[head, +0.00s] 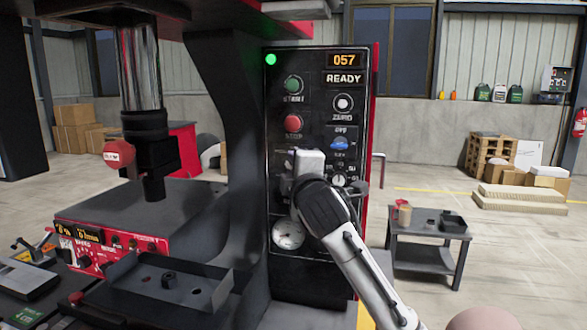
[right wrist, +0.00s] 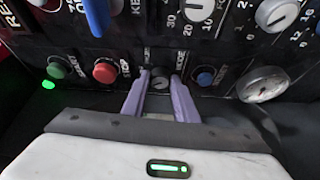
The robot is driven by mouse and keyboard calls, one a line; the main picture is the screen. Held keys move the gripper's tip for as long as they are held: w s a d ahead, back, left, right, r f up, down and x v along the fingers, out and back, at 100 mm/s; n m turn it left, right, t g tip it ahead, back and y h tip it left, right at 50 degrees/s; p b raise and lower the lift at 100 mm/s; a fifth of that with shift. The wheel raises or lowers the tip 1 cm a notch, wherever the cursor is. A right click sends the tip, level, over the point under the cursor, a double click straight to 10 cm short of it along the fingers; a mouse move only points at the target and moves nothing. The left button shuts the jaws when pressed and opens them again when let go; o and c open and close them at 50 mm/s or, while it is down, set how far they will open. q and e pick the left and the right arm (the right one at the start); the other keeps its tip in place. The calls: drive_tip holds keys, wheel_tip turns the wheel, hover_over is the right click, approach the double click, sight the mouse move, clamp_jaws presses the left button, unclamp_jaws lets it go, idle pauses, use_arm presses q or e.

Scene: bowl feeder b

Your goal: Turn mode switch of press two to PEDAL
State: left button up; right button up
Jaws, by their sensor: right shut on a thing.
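The black control panel (head: 322,100) of the press stands upright in the middle of the head view, with a "057" display and the word READY. My right arm reaches in front of its lower half. My right gripper (right wrist: 158,90) has its two purple fingers on either side of a small dark knob, the mode switch (right wrist: 159,80), with MODE lettering beside it. It is shut on this knob. In the head view the gripper body (head: 308,165) hides the knob and the fingertips. The knob's exact setting is too small to read. My left gripper is not in view.
Around the knob sit a green START button (right wrist: 60,67), a red STOP button (right wrist: 105,70), a blue button (right wrist: 205,76) and a gauge (right wrist: 263,84). The press ram (head: 140,70) and a tray (head: 170,285) are at left. A grey cart (head: 428,222) stands right.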

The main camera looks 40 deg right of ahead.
drive_tip(key=shift+n+g, duration=0.5)
drive_tip(key=shift+n, duration=0.6)
drive_tip(key=o, duration=1.1)
drive_tip(key=shift+c, duration=0.2)
drive_tip(key=shift+r, duration=0.1)
drive_tip(key=b+v, duration=0.1)
drive_tip(key=v, duration=0.9)
drive_tip(key=shift+s, duration=0.15)
drive_tip(key=shift+r, duration=0.1)
